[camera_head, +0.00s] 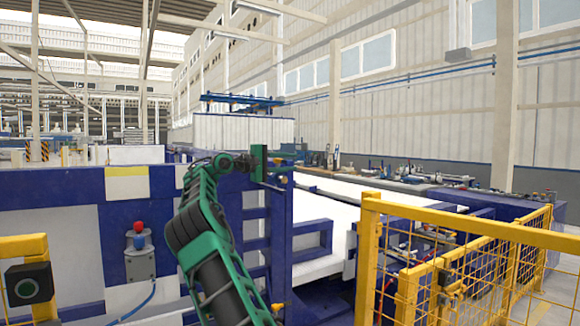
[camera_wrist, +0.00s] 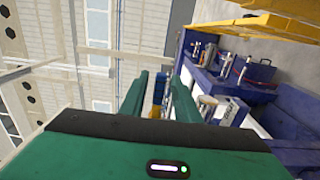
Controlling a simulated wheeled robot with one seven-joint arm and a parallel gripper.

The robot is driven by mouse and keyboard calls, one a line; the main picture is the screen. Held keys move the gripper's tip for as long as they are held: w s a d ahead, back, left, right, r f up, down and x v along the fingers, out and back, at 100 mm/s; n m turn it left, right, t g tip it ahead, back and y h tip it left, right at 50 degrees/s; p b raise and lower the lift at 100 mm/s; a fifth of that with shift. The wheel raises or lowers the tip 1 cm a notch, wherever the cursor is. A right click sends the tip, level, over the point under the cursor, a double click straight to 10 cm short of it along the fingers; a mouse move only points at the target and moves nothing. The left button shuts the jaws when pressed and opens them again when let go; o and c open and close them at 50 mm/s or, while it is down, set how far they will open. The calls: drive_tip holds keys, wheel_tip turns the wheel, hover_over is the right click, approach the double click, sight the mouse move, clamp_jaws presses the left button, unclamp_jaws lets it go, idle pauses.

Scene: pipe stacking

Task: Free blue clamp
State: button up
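My gripper (camera_head: 267,163) is raised at the end of my green and black arm, beside the top of a blue upright frame. In the wrist view its two green fingers (camera_wrist: 158,98) stand apart with a gap between them. A narrow blue part (camera_wrist: 163,88) and a small yellow part (camera_wrist: 157,110) show in or behind that gap; they may belong to the blue clamp, but I cannot tell for sure. In the head view small blue and orange parts (camera_head: 284,180) show just right of the gripper. I cannot make out the clamp's full shape or any contact.
A blue steel frame (camera_head: 310,240) stands right beside my arm. A yellow mesh fence (camera_head: 480,265) fills the right foreground. A long bench with tools (camera_head: 400,178) runs behind.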

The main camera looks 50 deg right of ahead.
drive_tip(key=v, duration=0.9)
drive_tip(key=shift+d, duration=0.1)
